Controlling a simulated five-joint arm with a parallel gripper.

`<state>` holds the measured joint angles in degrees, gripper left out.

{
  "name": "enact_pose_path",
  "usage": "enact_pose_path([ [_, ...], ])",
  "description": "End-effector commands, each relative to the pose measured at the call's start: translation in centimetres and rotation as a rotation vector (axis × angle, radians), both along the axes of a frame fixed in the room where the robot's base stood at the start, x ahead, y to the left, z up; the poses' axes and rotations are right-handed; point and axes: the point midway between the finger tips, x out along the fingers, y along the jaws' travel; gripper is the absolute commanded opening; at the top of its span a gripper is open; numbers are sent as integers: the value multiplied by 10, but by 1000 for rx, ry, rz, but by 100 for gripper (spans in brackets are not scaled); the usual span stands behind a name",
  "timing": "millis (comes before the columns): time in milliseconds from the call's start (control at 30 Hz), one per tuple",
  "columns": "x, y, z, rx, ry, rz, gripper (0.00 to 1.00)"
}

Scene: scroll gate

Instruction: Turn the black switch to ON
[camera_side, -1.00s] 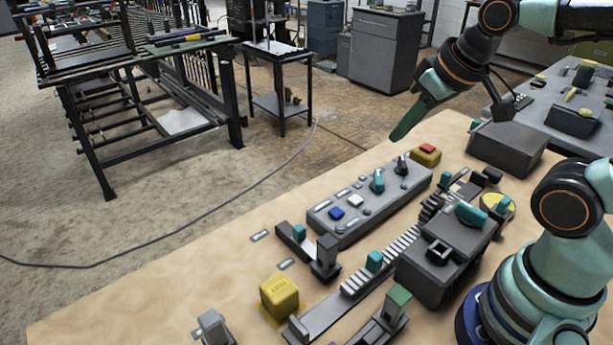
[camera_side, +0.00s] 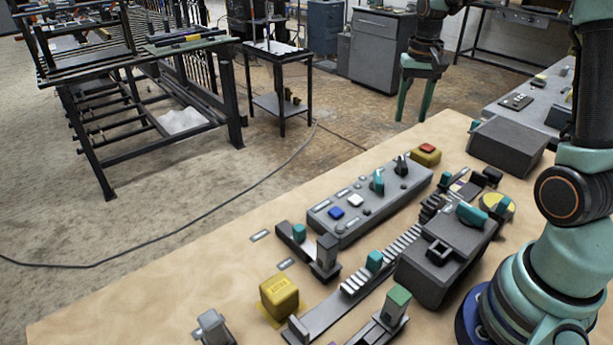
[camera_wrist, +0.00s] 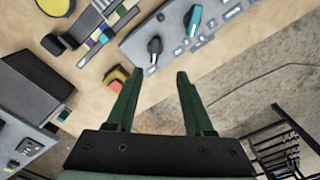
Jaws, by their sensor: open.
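The black switch (camera_side: 402,165) is a small knob on the far right end of the grey control panel (camera_side: 345,228). In the wrist view the black switch (camera_wrist: 154,47) sits beyond my fingertips, a little to the left of the gap between them. A teal knob (camera_side: 377,181) stands next to it on the panel and also shows in the wrist view (camera_wrist: 193,20). My gripper (camera_side: 414,119) points down with its two green fingers apart and empty, above and beyond the panel's far end. The switch's ON marking is too small to read.
A yellow block with a red top (camera_side: 426,154) stands just past the panel's far end, close to my left finger in the wrist view. A dark grey box (camera_side: 506,146) is at the right. A row of stepped slides and a dark housing (camera_side: 445,262) lie in front.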

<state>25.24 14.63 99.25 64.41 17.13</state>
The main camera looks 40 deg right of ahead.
Motion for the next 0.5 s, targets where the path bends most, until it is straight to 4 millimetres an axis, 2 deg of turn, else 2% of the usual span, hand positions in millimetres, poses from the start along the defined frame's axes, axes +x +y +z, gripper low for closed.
enact_pose_path([
  [100,1,-12,-9,11,23,-39,52],
  [267,1,-14,-19,15,29,-50,52],
  [500,0,-13,-58,17,33,-47,52],
])
